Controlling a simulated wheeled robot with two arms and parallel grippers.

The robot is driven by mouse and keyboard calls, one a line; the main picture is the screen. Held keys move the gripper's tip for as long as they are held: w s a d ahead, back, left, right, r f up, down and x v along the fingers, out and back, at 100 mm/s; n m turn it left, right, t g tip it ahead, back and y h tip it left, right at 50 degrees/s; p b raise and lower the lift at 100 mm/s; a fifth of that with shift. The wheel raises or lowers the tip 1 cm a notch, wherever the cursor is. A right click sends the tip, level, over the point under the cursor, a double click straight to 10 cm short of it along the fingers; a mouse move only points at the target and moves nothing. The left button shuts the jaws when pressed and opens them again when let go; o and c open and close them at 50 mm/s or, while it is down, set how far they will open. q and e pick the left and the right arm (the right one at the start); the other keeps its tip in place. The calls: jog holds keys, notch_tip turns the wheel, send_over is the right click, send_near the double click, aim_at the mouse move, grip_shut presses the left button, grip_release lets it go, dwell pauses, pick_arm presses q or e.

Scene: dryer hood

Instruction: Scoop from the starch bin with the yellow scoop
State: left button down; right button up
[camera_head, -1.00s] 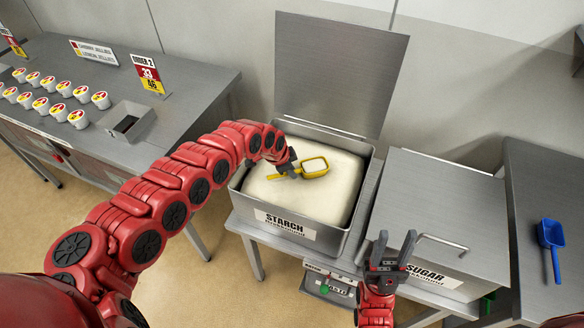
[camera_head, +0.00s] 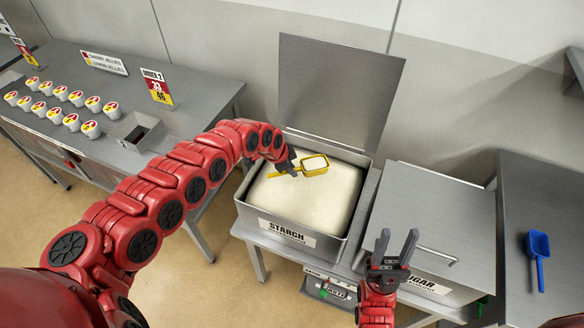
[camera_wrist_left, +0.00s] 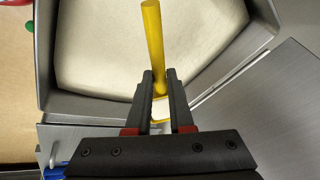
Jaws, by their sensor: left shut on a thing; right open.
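The starch bin (camera_head: 343,245) stands open in the middle, its lid (camera_head: 340,92) raised behind it. White starch (camera_head: 305,200) fills it close to the rim. My left gripper (camera_head: 290,168) is shut on the handle of the yellow scoop (camera_head: 314,165), over the back part of the starch. White powder shows in the scoop's bowl. The left wrist view shows the yellow handle (camera_wrist_left: 153,45) between the fingers (camera_wrist_left: 160,90); the scoop's bowl is mostly hidden there. My right gripper (camera_head: 391,248) is open and empty in front of the sugar bin.
The closed sugar bin (camera_head: 435,215) stands right of the starch bin. A blue scoop (camera_head: 538,255) lies on the right-hand table. A scale (camera_head: 330,287) sits below the starch bin. Several white cups (camera_head: 75,97) stand on the left table beside an open-topped metal box (camera_head: 137,131).

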pick_arm(q)
jog(key=shift+s+a+r+p, duration=0.1)
jog(key=shift+a+r+p, duration=0.05)
jog(key=shift+r+p, duration=1.8)
